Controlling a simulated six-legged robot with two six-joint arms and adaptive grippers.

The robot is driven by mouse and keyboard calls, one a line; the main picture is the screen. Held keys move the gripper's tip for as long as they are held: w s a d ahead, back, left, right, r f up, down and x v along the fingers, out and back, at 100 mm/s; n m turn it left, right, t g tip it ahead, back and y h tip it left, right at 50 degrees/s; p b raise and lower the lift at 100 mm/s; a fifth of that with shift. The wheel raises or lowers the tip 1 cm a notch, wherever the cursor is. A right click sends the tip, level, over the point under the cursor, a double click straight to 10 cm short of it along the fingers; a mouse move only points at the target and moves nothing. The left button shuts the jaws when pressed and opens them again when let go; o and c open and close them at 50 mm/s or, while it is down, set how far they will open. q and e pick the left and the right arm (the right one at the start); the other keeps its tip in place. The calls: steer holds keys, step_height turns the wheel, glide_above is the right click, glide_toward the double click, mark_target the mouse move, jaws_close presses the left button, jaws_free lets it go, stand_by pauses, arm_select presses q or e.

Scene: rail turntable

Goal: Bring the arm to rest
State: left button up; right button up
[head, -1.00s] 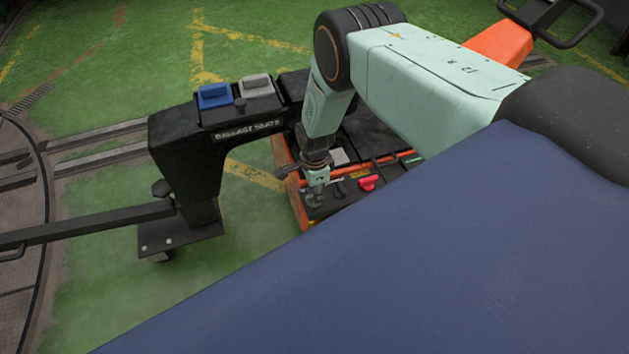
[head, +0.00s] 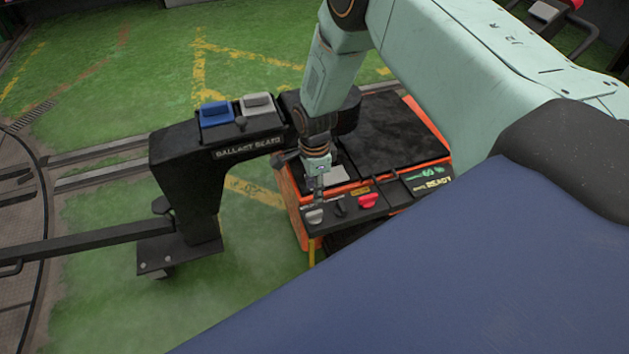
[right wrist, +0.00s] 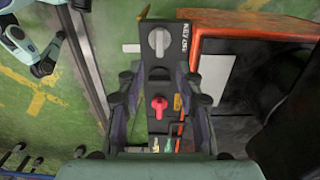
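My right arm comes in from the right in the head view and hangs down at the elbow. Its gripper (head: 317,190) is just above the left end of the control panel (head: 392,200), close to the grey knob (head: 314,216). In the right wrist view the two fingers (right wrist: 160,98) are spread wide with nothing held between them. The grey knob (right wrist: 159,43) and red knob (right wrist: 158,104) show beyond the fingers. A pale green part of mine, seemingly the left arm, shows at the upper left there; its fingers are too small to read.
The panel belongs to an orange cart (head: 428,118) with a black top.

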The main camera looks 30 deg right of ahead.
step_height(320, 180, up, 2)
stand_by(0.7)
